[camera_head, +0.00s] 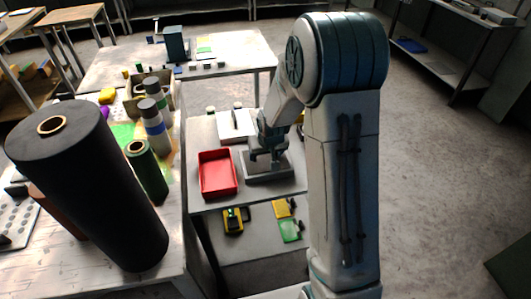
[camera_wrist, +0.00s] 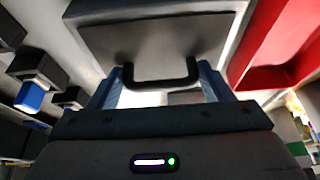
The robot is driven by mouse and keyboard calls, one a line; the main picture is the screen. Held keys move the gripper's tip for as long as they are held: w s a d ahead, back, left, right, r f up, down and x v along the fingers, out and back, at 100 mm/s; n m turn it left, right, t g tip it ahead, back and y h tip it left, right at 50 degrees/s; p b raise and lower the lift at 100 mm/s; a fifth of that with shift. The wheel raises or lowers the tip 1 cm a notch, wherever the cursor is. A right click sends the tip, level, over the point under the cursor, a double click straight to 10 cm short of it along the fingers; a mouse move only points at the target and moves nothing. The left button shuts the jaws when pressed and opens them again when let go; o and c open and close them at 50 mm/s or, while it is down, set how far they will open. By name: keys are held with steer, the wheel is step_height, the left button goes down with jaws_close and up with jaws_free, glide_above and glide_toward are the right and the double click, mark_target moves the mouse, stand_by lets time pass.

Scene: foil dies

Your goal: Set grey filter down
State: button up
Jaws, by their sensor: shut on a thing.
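The grey filter (camera_head: 262,176) is a flat grey block at the middle of the small table in the head view. In the wrist view the grey filter (camera_wrist: 150,38) fills the top middle, with a dark looped handle (camera_wrist: 160,82) on its near side. My gripper (camera_head: 268,152) is above the filter in the head view, pointing down. In the wrist view my gripper (camera_wrist: 160,90) has a finger on each side of the handle and is shut on it. I cannot tell whether the filter's underside touches the table.
A red tray (camera_head: 217,190) stands close left of the filter. A white box (camera_head: 236,124) lies behind. Yellow and green items (camera_head: 290,230) are on the lower shelf. A big black roll (camera_head: 90,185) and a green roll (camera_head: 147,172) stand on the left table.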

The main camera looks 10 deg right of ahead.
steer(key=shift+f, duration=0.15)
steer(key=o, duration=1.5)
steer(key=shift+c, duration=0.2)
steer(key=shift+s+r, duration=0.1)
steer(key=shift+r, duration=0.5)
steer(key=v, duration=1.1)
steer(key=s+r, duration=0.2)
steer(key=s, duration=0.9)
steer(key=s+r+g, duration=0.1)
steer(key=s+r, duration=0.2)
steer(key=s, duration=0.8)
steer(key=shift+s+a+r+b, duration=0.15)
steer(key=shift+s+r+b, duration=0.2)
steer(key=shift+b, duration=0.1)
